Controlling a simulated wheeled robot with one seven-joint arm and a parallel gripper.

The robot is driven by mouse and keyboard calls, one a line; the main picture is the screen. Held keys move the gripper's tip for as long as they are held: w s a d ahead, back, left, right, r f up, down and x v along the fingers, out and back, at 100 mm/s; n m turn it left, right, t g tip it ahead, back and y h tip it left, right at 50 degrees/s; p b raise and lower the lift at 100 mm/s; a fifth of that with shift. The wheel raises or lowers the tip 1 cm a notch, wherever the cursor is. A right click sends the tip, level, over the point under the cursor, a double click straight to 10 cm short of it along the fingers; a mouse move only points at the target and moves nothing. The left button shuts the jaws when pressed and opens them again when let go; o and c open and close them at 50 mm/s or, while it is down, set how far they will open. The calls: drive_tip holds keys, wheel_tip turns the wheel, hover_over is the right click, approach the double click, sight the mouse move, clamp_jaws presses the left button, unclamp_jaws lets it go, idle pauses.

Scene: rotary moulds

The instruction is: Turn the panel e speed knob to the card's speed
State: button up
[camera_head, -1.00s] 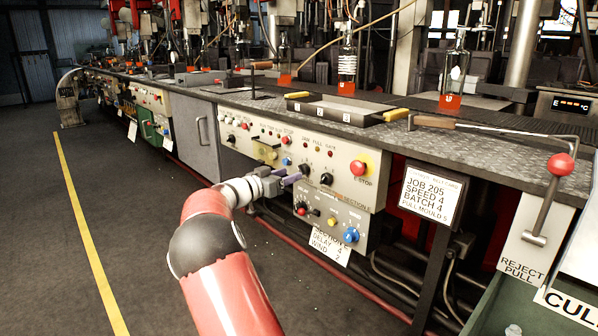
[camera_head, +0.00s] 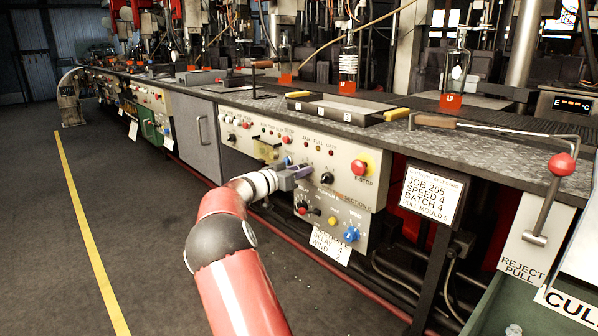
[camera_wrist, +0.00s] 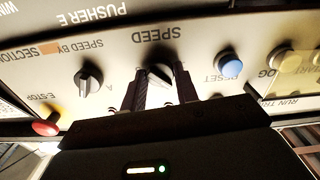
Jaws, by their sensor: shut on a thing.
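The speed knob (camera_wrist: 160,73) is a dark knob under the word SPEED, upside down in the wrist view. My gripper (camera_wrist: 160,85) has its two dark fingers on either side of this knob and is shut on it. The fingers hide most of its pointer and scale marks. In the head view my gripper (camera_head: 305,171) is at the panel (camera_head: 345,195), and the knob is hidden behind it. The card (camera_head: 432,193) reads JOB 205, SPEED 4, BATCH 4, PULL MOULD 5.
A second dark knob (camera_wrist: 88,79), marked SPEED BY SECTION, is beside the fingers. A blue button (camera_wrist: 229,63) is on the other side. A red E-STOP button (camera_head: 361,168) is to the right in the head view. A lower box (camera_head: 330,222) carries more controls.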

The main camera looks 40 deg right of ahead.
drive_tip(key=shift+m, duration=0.3)
drive_tip(key=shift+f+m+b, duration=0.15)
drive_tip(key=shift+m+b, duration=2.5)
drive_tip(key=shift+m, duration=5.95)
drive_tip(key=o, duration=1)
drive_tip(key=shift+s+a, duration=0.2)
drive_tip(key=shift+a, duration=1.75)
drive_tip(key=shift+s+a, duration=0.15)
drive_tip(key=shift+a, duration=1.8)
